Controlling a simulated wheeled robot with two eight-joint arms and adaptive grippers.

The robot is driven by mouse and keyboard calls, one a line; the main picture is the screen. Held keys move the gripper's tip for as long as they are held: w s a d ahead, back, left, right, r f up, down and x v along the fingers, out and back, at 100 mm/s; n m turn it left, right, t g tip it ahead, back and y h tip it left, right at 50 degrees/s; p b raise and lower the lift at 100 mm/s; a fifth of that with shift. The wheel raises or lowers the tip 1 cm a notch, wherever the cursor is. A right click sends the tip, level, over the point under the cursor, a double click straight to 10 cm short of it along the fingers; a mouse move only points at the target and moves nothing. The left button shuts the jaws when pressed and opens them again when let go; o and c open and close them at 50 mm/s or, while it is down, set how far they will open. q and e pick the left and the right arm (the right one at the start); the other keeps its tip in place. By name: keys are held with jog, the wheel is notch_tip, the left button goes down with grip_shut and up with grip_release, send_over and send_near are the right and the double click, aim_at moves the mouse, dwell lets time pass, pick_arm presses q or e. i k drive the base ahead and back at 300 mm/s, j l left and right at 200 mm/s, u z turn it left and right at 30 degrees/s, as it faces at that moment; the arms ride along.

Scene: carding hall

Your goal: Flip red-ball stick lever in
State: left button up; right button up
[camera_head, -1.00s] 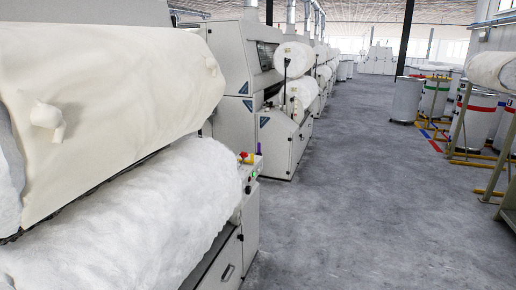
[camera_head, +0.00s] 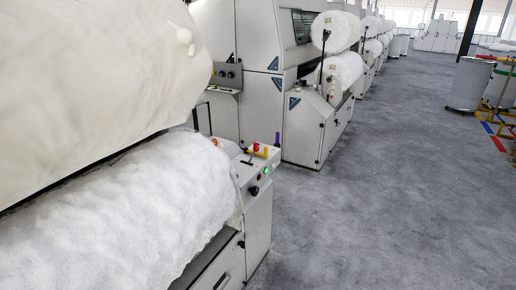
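A small red part (camera_head: 256,147), perhaps the red ball of the stick lever, shows on the control box (camera_head: 262,168) at the end of the near machine. A yellow part (camera_head: 264,153) is beside it, and a purple upright piece (camera_head: 277,139) stands at the box's far edge. At this size I cannot make out the lever's stick or its position. The box front carries a green-lit button and a dark knob (camera_head: 254,190). Neither of my grippers is in view.
The near machine (camera_head: 258,225) with a large cream roll (camera_head: 95,70) and white fibre (camera_head: 120,220) fills the left. Another machine (camera_head: 310,130) stands beyond. The grey floor (camera_head: 390,200) on the right is clear, with a grey can (camera_head: 470,84) farther back.

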aim_at(256, 148)
jog(key=i+l+z, duration=0.1)
jog(key=i+l, duration=0.15)
jog(key=i, duration=0.2)
jog(key=i+l+z, duration=0.15)
jog(key=i, duration=0.35)
jog(key=i+l+u, duration=0.25)
jog(key=i+l, duration=0.2)
jog(key=i, duration=0.25)
jog(key=i+l+u, duration=0.25)
jog(key=i+l, duration=0.3)
jog(key=i, duration=0.1)
